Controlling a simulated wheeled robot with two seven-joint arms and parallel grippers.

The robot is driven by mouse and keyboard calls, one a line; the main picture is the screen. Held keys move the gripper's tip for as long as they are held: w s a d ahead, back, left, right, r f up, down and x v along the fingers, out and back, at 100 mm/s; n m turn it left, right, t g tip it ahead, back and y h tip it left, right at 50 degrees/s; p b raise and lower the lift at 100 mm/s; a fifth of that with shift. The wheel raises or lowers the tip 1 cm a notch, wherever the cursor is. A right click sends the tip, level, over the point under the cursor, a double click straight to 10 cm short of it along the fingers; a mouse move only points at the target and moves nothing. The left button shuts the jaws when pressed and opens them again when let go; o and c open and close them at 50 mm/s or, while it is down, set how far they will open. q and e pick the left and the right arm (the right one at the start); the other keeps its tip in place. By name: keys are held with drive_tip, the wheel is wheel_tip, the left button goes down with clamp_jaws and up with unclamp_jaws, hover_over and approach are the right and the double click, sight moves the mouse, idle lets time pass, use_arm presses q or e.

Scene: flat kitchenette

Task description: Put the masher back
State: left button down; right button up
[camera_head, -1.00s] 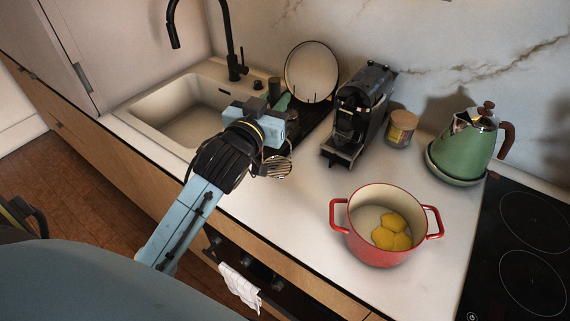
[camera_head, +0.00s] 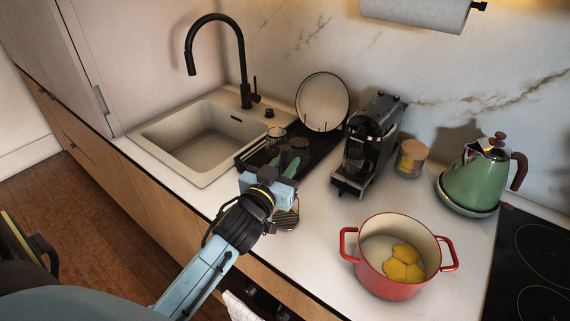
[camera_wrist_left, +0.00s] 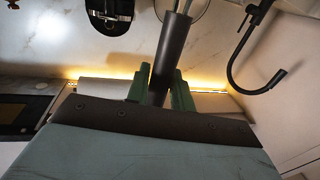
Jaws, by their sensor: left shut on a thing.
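My left gripper (camera_head: 287,167) is shut on the masher's handle, over the counter in front of the drying rack. In the left wrist view the dark round handle (camera_wrist_left: 171,58) stands between the green fingers of the gripper (camera_wrist_left: 161,95). The masher's slotted metal head (camera_head: 287,216) shows just below the gripper in the head view. The gripper hides much of the handle there. My right gripper is not in view.
The dark drying rack (camera_head: 325,144) holds a round plate (camera_head: 322,101), beside the sink (camera_head: 195,146). A coffee machine (camera_head: 369,145), a jar (camera_head: 411,158), a green kettle (camera_head: 475,181) and a red pot (camera_head: 390,288) with yellow pieces stand to the right. Counter left of the pot is clear.

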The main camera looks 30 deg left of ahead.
use_arm(q)
drive_tip(key=c, duration=1.2)
unclamp_jaws()
drive_tip(key=shift+f, duration=0.1)
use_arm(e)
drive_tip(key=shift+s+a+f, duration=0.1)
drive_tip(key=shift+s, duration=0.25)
use_arm(q)
drive_tip(key=shift+r, duration=0.25)
drive_tip(key=s+d+b, duration=0.1)
drive_tip(key=s, duration=1.1)
drive_tip(key=shift+d+f, duration=0.15)
drive_tip(key=shift+d, duration=0.1)
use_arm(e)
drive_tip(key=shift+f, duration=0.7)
